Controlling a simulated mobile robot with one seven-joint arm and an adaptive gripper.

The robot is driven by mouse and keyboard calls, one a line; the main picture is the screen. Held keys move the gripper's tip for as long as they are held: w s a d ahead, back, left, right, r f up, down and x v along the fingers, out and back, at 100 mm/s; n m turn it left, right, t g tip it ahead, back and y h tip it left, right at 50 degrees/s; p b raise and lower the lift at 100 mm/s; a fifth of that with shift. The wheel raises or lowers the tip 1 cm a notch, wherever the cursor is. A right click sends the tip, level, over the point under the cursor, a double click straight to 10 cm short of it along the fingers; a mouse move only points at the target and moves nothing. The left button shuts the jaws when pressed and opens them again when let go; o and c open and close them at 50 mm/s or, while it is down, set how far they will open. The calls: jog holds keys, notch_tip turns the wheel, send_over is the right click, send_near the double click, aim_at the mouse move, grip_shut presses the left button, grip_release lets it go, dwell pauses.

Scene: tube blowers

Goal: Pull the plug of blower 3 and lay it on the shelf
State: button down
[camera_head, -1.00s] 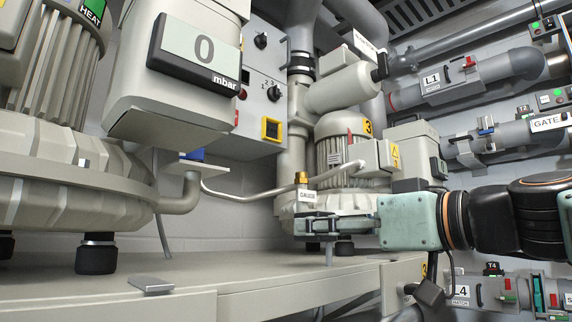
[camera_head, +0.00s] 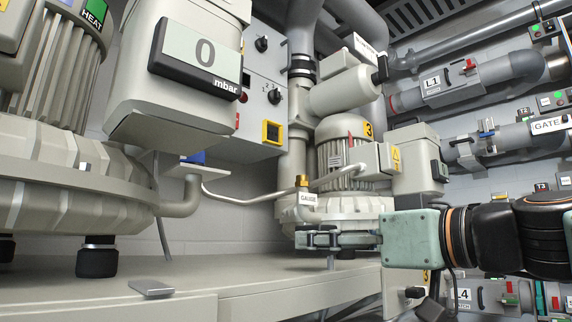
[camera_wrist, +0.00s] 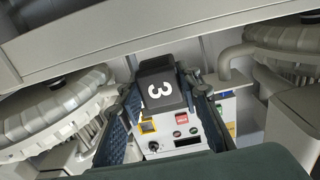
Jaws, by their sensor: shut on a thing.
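My gripper (camera_head: 318,240) is shut on a dark plug. In the wrist view the plug (camera_wrist: 158,90) shows a white 3 on its black face, between the two fingers of my gripper (camera_wrist: 165,105). In the head view the fingers largely hide it. Blower 3 (camera_head: 342,158), a grey ribbed motor with a yellow 3 label, stands behind my gripper. The pale shelf (camera_head: 230,268) runs below, and my gripper is just above its right part, apart from the surface as far as I can tell.
A large blower (camera_head: 70,190) stands on the shelf at the left. A small metal plate (camera_head: 151,287) lies near the shelf's front edge. The middle of the shelf is mostly clear. Labelled pipes (camera_head: 450,82) line the right wall.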

jog(key=shift+f, duration=1.05)
dwell(0.5)
jog(key=c, duration=1.4)
grip_release()
jog(key=shift+o, duration=0.2)
jog(key=v, duration=2)
jog(key=shift+r, duration=0.1)
